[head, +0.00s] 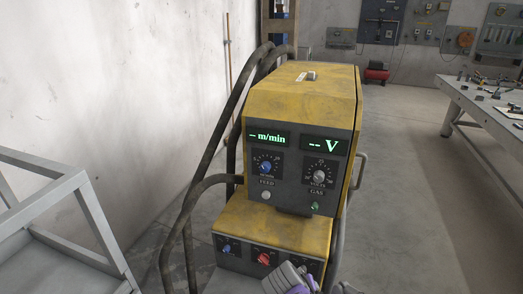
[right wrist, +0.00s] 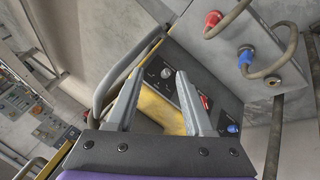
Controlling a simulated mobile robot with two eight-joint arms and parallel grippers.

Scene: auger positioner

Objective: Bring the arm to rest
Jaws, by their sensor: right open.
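A yellow and dark grey welding machine (head: 300,100) stands in the middle of the head view. Its front has two green displays, a blue feed knob (head: 266,166), a grey volts knob (head: 320,176) and a small green light. Its lower unit has a blue knob (head: 227,248) and a red switch (head: 264,258). My right gripper (right wrist: 158,75) is open with nothing between its fingers. In the right wrist view its fingers point toward the machine's dark panel, where the red switch (right wrist: 204,101) shows beside the right finger. Part of my right gripper or wrist shows low in the head view. My left gripper is not in view.
Thick dark hoses (head: 205,150) loop along the machine's left side. A grey metal frame (head: 75,200) stands at left near the wall. A workbench (head: 475,105) with small parts is at right. The floor between machine and bench is clear. Red and blue cable plugs show in the right wrist view.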

